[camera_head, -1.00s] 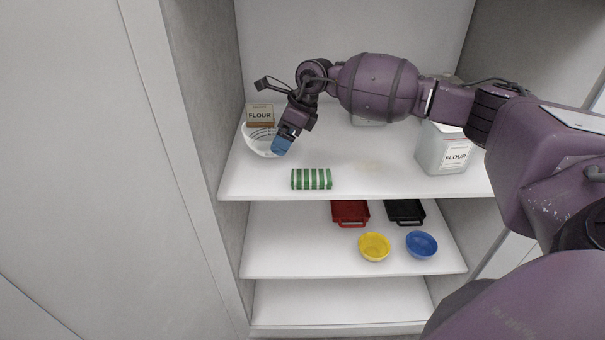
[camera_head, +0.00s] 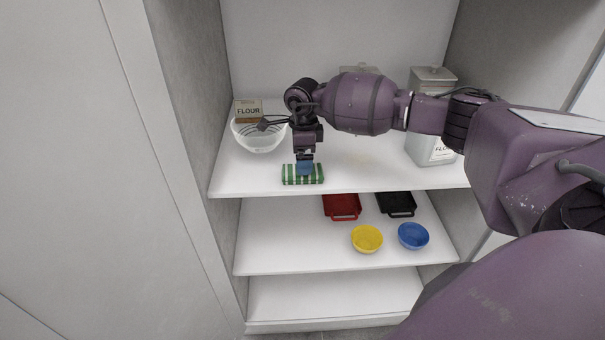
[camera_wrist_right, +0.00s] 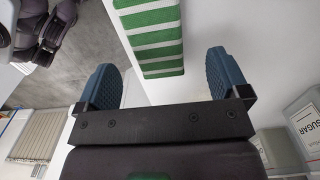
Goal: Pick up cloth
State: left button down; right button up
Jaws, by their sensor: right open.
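The cloth (camera_head: 290,176) is a folded green-and-white striped bundle near the front edge of the top shelf. My right gripper (camera_head: 305,168) points down over the cloth in the head view, its blue fingertips covering part of it. In the right wrist view the two blue fingers (camera_wrist_right: 163,82) are spread wide apart, and the cloth (camera_wrist_right: 152,30) shows beyond and between them. No grip on the cloth shows. My left gripper is not in view.
On the top shelf (camera_head: 370,178), a clear bowl (camera_head: 258,142) and a flour box (camera_head: 248,110) stand left, and a canister (camera_head: 425,150) stands right. Below are a red tray (camera_head: 342,207), black tray (camera_head: 397,204), yellow bowl (camera_head: 367,239) and blue bowl (camera_head: 413,236).

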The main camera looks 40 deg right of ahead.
jog(key=shift+s+a+f, duration=0.1)
jog(key=shift+a+f, duration=0.05)
jog(key=shift+f, duration=2.35)
jog(key=c, duration=1)
notch_tip(320, 180, up, 20)
